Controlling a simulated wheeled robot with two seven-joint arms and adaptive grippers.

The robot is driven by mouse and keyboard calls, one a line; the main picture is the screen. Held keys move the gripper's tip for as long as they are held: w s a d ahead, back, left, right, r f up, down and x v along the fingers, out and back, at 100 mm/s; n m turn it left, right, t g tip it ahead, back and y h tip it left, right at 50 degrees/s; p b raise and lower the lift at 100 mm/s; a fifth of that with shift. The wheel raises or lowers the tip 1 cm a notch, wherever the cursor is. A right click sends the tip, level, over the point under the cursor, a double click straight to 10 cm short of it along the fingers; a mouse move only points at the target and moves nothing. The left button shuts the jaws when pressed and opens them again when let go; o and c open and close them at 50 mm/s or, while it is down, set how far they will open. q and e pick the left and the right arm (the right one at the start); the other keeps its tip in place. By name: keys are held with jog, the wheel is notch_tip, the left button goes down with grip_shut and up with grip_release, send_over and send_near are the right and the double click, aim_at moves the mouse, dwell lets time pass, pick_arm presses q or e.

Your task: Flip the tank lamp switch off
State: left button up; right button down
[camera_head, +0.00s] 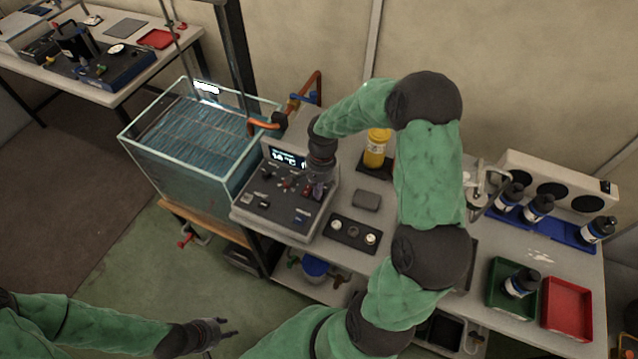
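A dark control panel (272,207) with several switches and knobs and a small lit display (287,157) stands beside a glass water tank (180,168). A bright lamp reflection shows at the tank's far rim. My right gripper (317,190) points down over the panel's right part, close to its switches. Its fingers are small and dark here, and I cannot tell whether they are open or touching a switch. Which switch is the lamp's is too small to read. My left gripper (224,331) is low at the bottom left, away from the bench, with its fingers apart and empty.
Orange hose (268,125) runs from the tank behind the panel. A yellow bottle (375,148), a dark tray with round parts (353,234) and a grey block (366,200) sit right of the panel. Green (506,289) and red (567,307) trays lie farther right.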

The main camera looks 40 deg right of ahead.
jog(key=shift+f, duration=0.25)
jog(key=shift+s+a+f, duration=0.2)
jog(key=shift+a+f, duration=0.1)
jog(key=shift+f, duration=0.1)
jog(key=shift+d, duration=0.1)
jog(key=shift+w+d+r, duration=0.25)
jog(key=shift+w+d, duration=0.05)
jog(key=shift+d, duration=0.05)
jog(key=shift+w+d, duration=0.2)
jog(key=shift+d, duration=0.2)
jog(key=shift+a, duration=0.1)
jog(key=shift+r, duration=0.15)
